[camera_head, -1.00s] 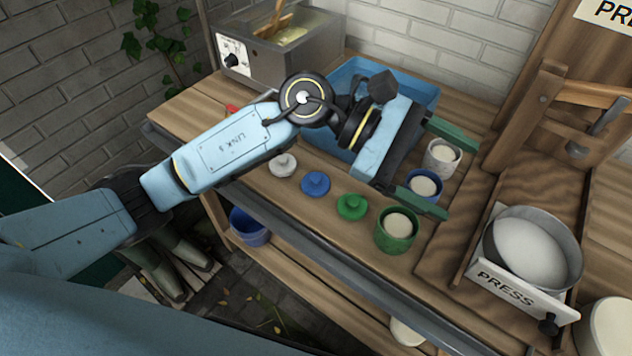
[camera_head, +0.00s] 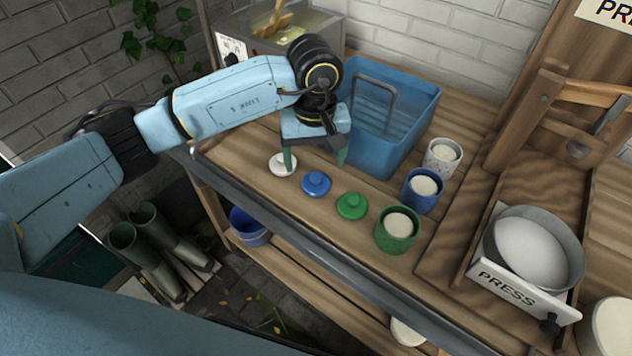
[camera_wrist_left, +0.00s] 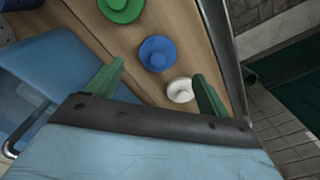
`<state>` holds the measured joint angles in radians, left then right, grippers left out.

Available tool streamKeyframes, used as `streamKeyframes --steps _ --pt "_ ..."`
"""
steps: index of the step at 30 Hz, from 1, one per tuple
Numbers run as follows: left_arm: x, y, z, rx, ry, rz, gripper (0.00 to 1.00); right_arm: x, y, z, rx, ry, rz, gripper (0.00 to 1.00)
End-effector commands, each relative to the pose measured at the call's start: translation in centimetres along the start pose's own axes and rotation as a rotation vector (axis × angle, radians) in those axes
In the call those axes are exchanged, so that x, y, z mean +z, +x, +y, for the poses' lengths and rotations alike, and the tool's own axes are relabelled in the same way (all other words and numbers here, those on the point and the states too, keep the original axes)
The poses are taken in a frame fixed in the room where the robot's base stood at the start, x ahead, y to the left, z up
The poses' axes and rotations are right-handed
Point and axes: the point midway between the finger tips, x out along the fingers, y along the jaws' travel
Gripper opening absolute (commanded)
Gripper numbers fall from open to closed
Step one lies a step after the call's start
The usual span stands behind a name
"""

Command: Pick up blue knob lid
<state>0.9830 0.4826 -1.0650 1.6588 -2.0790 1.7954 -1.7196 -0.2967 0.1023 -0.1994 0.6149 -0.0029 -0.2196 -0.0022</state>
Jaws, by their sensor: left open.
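The blue knob lid (camera_head: 315,184) lies flat on the wooden bench, between a white knob lid (camera_head: 283,164) and a green knob lid (camera_head: 351,206). My left gripper (camera_head: 315,162) is open and empty, pointing down above the bench behind the blue and white lids. In the left wrist view the blue lid (camera_wrist_left: 158,53) lies ahead of the open green fingers (camera_wrist_left: 155,85), roughly between their lines. The white lid (camera_wrist_left: 180,90) is close beside the right finger there. The green lid (camera_wrist_left: 121,8) is at the top edge. My right gripper is not in view.
A blue tub (camera_head: 388,125) with a handle stands right behind the gripper. Filled white (camera_head: 442,156), blue (camera_head: 422,190) and green (camera_head: 397,229) cups stand to the right. A metal vat (camera_head: 275,35) is at the back. The press pot (camera_head: 532,248) is at far right.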

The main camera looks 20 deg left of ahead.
Motion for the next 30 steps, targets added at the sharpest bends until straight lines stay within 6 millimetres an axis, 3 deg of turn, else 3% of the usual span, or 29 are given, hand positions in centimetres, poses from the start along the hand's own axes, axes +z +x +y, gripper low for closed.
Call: streamKeyframes --steps 7,15,24,30 --pt "0.0 1.9 0.1 0.0 0.0 -0.003 0.8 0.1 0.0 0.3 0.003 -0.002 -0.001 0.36" --pt "-0.2 5.8 0.3 0.002 0.0 -0.003 0.8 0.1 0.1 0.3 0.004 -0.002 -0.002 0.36" --pt "-0.3 6.3 0.3 0.002 0.001 0.0 0.8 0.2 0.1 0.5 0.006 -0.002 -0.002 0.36" --pt "-0.3 6.3 0.3 0.002 0.001 0.0 0.56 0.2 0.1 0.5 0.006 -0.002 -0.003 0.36"
